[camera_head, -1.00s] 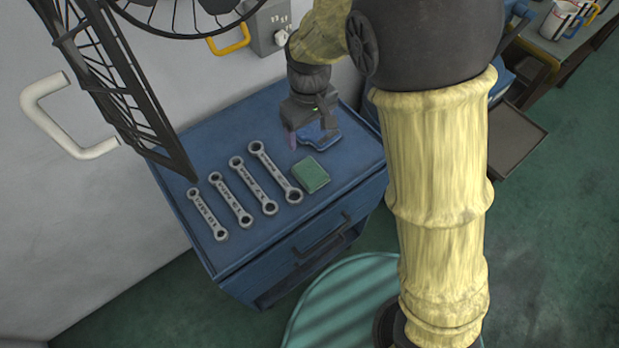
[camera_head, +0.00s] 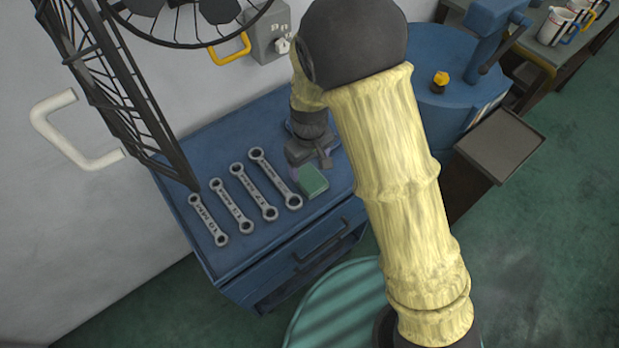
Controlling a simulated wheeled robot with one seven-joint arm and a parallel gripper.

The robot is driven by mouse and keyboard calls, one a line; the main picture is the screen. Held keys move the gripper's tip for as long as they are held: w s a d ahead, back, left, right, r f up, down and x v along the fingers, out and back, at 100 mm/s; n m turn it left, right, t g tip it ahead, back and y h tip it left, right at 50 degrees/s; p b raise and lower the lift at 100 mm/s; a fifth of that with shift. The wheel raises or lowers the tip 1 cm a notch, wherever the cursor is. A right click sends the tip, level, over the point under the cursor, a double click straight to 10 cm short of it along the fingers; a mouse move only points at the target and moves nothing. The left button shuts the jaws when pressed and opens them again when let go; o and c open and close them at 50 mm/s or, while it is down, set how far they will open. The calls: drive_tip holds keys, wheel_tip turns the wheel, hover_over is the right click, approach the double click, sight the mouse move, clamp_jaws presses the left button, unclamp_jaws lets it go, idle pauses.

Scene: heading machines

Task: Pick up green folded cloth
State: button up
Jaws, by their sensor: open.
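The green folded cloth (camera_head: 313,181) lies on the top of the blue drawer cabinet (camera_head: 262,232), near its front edge and right of the wrenches. My gripper (camera_head: 308,170) is open and low over the cabinet top, just behind the cloth, with its fingers close to the cloth's far edge. I cannot tell whether a finger touches the cloth. My wrist hides part of the cabinet top behind it.
Several grey wrenches (camera_head: 233,203) lie in a row left of the cloth. A black mesh frame (camera_head: 110,100) stands at the cabinet's left back. A blue machine (camera_head: 440,100) with a tray (camera_head: 500,146) stands to the right. A wall with a white handle (camera_head: 62,135) is on the left.

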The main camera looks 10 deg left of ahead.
sight(311, 179)
drive_tip(key=shift+f, duration=0.95)
drive_tip(key=shift+w+d+f+p, duration=0.1)
drive_tip(key=shift+f+p, duration=0.3)
drive_tip(key=shift+f, duration=0.95)
drive_tip(key=shift+d+f+p, duration=0.1)
drive_tip(key=shift+f+p, duration=0.25)
drive_tip(key=shift+f, duration=0.95)
drive_tip(key=shift+c, duration=0.4)
drive_tip(key=c, duration=0.7)
